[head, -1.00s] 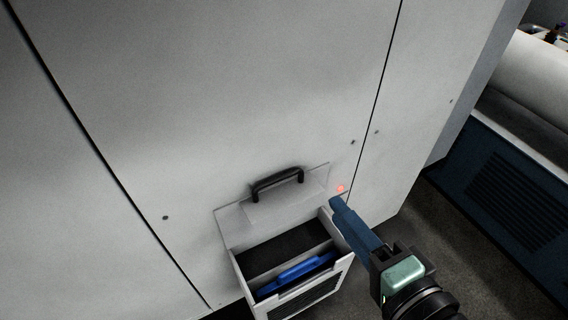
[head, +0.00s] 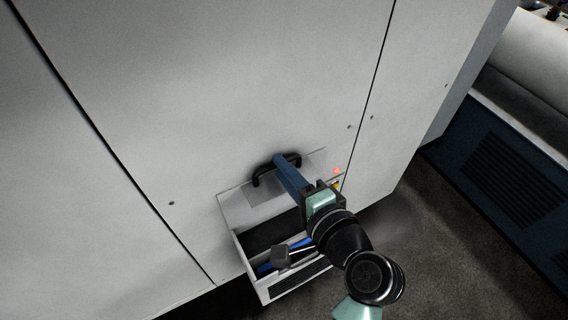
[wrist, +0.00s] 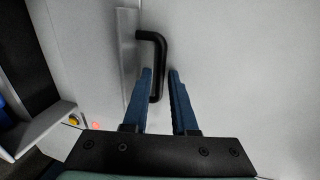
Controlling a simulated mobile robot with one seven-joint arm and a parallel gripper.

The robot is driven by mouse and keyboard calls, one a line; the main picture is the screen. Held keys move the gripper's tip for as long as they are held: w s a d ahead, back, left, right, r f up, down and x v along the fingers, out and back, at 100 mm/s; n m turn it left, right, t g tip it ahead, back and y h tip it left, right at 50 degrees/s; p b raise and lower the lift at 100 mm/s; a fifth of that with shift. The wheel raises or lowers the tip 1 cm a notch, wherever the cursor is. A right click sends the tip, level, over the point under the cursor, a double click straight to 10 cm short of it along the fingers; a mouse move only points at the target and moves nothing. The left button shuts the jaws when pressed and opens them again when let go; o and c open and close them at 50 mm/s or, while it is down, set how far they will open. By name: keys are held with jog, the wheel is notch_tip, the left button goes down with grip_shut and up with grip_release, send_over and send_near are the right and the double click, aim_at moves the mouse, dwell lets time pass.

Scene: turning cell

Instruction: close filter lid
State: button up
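The filter lid (head: 232,205) is a light grey flap standing open against the machine's white panel, above the filter box (head: 244,263). A black bar handle (head: 257,180) is on the lid. My gripper (head: 281,160) reaches the handle from the lower right. In the wrist view, the handle (wrist: 158,50) runs down between the two blue fingers of my gripper (wrist: 160,75). The fingers are apart, with a visible gap on the right side of the bar. Whether the left finger touches it I cannot tell. My arm hides part of the box and the lid's lower right.
A blue part (head: 265,267) lies inside the box, beside a dark filter surface. A red light (head: 337,170) glows on the panel right of the lid. A yellow button (wrist: 74,119) sits near it. Open floor (head: 430,260) lies to the right, before a dark blue cabinet (head: 500,165).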

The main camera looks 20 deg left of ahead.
jog(key=shift+w+a, duration=0.2)
grip_shut()
dwell(1.4)
